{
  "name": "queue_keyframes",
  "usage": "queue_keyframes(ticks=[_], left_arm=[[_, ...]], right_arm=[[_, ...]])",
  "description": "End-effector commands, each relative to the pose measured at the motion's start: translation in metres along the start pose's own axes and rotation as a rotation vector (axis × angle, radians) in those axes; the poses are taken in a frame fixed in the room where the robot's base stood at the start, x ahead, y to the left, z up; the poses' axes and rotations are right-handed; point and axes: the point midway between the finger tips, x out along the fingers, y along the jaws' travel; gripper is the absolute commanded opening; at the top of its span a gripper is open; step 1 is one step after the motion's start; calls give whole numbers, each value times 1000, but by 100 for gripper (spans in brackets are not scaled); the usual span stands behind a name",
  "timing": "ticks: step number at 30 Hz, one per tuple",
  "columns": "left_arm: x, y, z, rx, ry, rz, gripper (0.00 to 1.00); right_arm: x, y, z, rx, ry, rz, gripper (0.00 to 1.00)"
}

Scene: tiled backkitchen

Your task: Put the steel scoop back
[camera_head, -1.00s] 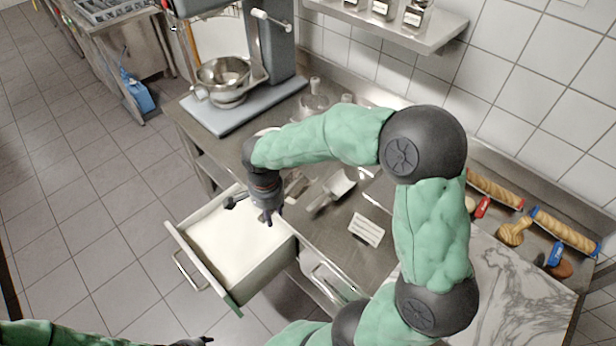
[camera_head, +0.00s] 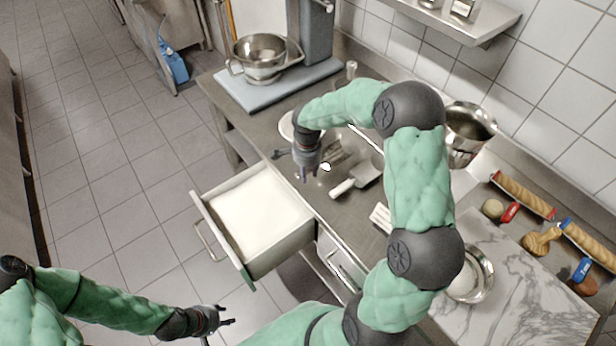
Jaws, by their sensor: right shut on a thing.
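My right gripper (camera_head: 303,176) points down over the counter's front edge, just behind the open drawer. It is shut on the steel scoop (camera_head: 337,152), which is mostly hidden; a dark end juts out left of the fingers and a brownish, shiny part shows to the right. The drawer (camera_head: 222,232) is pulled out and holds a white, flour-like fill. My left gripper (camera_head: 226,315) is empty over the floor at the bottom, its fingers apart.
A mixer with a steel bowl (camera_head: 260,60) stands at the back left. A steel pot (camera_head: 468,135) stands by the wall. A white slotted card (camera_head: 381,217), a metal bowl (camera_head: 472,276) and a marble board (camera_head: 520,275) lie to the right. Floor left of the drawer is clear.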

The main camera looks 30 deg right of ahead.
Motion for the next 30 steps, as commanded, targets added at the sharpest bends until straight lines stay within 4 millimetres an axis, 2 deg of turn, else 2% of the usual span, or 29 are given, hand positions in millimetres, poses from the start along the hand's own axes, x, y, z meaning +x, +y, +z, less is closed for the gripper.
queue_keyframes(ticks=[8, 15, 26, 27, 29, 30], left_arm=[[1, 0, 0, 0, 0, 0, 40], [4, -1, 0, 0, 0, 0, 40], [7, -3, 0, 0, 0, 0, 40], [8, -3, 0, 0, 0, 0, 40], [7, -2, 0, 0, 0, 0, 40], [7, -2, 0, 0, 0, 0, 40]], right_arm=[[15, -8, -10, 1, 1, 1, 0], [43, -7, -9, 0, 0, -1, 0], [47, -7, -9, 0, 1, -2, 0], [47, -7, -8, 0, 1, -1, 36], [46, -7, -8, 0, 0, -1, 53], [46, -7, -8, 0, 0, -1, 57]])
